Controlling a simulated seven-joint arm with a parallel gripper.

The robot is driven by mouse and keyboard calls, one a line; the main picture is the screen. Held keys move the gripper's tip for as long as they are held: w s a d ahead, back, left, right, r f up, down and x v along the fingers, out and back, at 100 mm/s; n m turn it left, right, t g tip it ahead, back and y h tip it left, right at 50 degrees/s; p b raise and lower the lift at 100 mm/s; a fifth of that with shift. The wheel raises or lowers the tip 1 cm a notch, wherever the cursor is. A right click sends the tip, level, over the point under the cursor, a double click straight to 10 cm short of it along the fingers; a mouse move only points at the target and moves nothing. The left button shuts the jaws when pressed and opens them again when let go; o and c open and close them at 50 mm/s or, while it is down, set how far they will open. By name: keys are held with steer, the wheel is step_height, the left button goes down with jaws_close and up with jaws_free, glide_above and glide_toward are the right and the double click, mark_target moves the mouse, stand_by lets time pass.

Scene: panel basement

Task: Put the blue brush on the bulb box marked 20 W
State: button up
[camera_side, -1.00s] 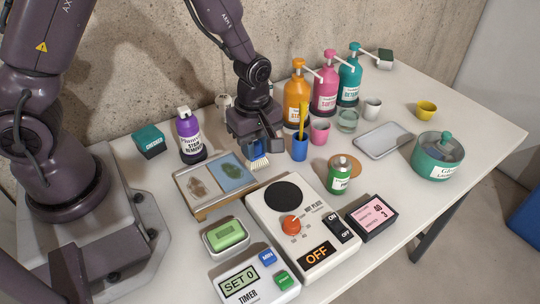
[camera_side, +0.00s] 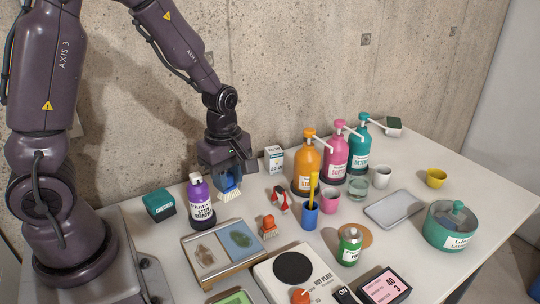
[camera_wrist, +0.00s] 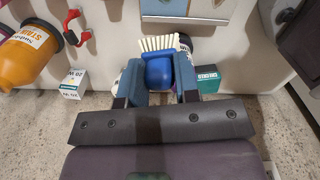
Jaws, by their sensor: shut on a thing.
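My gripper (camera_side: 228,180) is shut on the blue brush (camera_side: 229,184) and holds it above the table, pale bristles pointing down. In the wrist view the blue brush (camera_wrist: 158,72) sits between the two fingers of my gripper (camera_wrist: 158,84). A white bulb box (camera_side: 274,158) stands by the wall, right of my gripper and left of the orange pump bottle. In the wrist view this bulb box (camera_wrist: 70,82) is at the left, apart from the brush; its upside-down label appears to read 20 W. The table behind my gripper is hidden.
A purple bottle (camera_side: 201,203) and a teal box (camera_side: 160,205) stand left of the gripper. An orange pump bottle (camera_side: 306,165) stands beside the bulb box. A sample tray (camera_side: 222,250) lies in front.

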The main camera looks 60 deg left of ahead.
steer(key=w+a+r+m, duration=0.2)
steer(key=w+a+r, duration=0.5)
steer(key=w+a, duration=0.5)
glide_above(274, 149)
steer(key=shift+m, duration=0.3)
steer(key=f, duration=0.8)
steer(key=shift+s+d+f, duration=0.25)
steer(key=shift+s+f, duration=0.1)
steer(key=shift+w+a+f, duration=0.15)
steer(key=shift+w+f, duration=0.2)
steer(key=shift+f, duration=1.6)
steer(key=shift+f, duration=0.1)
steer(key=o, duration=0.9)
steer(key=shift+o, duration=0.2)
